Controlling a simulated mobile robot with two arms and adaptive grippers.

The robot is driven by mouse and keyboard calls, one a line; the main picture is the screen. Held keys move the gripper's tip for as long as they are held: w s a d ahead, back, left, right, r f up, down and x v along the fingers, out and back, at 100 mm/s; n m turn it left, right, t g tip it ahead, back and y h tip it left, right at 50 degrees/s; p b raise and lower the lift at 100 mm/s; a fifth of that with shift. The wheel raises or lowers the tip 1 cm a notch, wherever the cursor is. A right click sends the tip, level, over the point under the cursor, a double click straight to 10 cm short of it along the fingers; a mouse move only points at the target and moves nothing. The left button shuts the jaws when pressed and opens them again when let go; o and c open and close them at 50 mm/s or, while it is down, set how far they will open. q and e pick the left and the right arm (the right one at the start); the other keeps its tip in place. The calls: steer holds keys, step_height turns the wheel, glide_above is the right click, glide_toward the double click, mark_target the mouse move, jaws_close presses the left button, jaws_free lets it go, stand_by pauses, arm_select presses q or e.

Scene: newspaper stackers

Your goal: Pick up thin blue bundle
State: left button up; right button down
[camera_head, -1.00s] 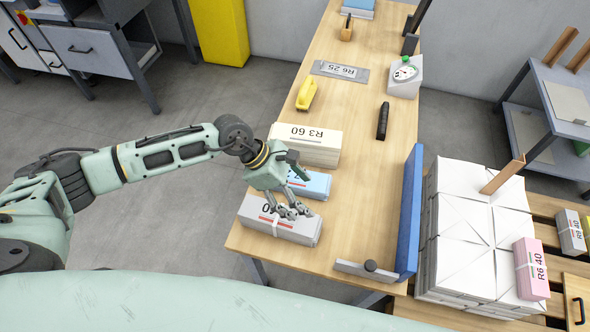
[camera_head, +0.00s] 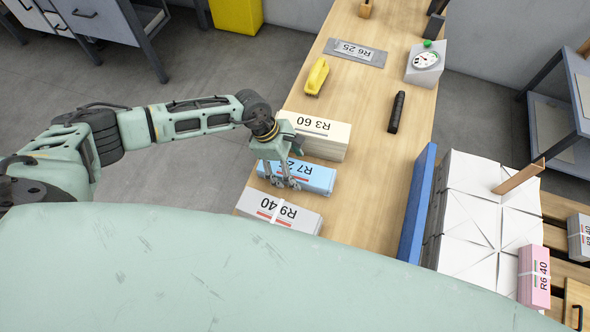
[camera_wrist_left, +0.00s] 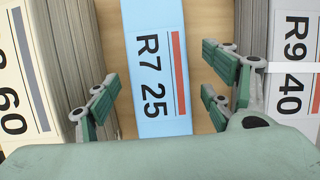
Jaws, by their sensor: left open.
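The thin blue bundle (camera_head: 308,178), labelled R7 25, lies on the wooden table between a cream bundle and a grey-white bundle. In the left wrist view the blue bundle (camera_wrist_left: 155,65) runs between the open fingers. My left gripper (camera_head: 283,182) is over the left part of the blue bundle and hides some of its label. In the left wrist view the left gripper (camera_wrist_left: 163,98) has fingers on both sides of the bundle, with gaps of bare table beside it. No right gripper shows.
The cream R3 60 bundle (camera_head: 318,133) and the grey-white R9 40 bundle (camera_head: 280,213) lie close on either side. A yellow tool (camera_head: 317,76), a black object (camera_head: 396,112) and a scale (camera_head: 424,62) stand farther back. A blue upright panel (camera_head: 416,205) edges the table's right side.

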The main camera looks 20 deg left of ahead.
mark_target(304, 172)
arm_select(q)
steer(key=shift+x, duration=0.8)
steer(key=c, duration=1.7)
steer(key=shift+w+d+r, duration=0.1)
steer(key=shift+c, duration=0.8)
arm_select(e)
steer(key=shift+w+r, duration=0.1)
steer(key=shift+w, duration=0.75)
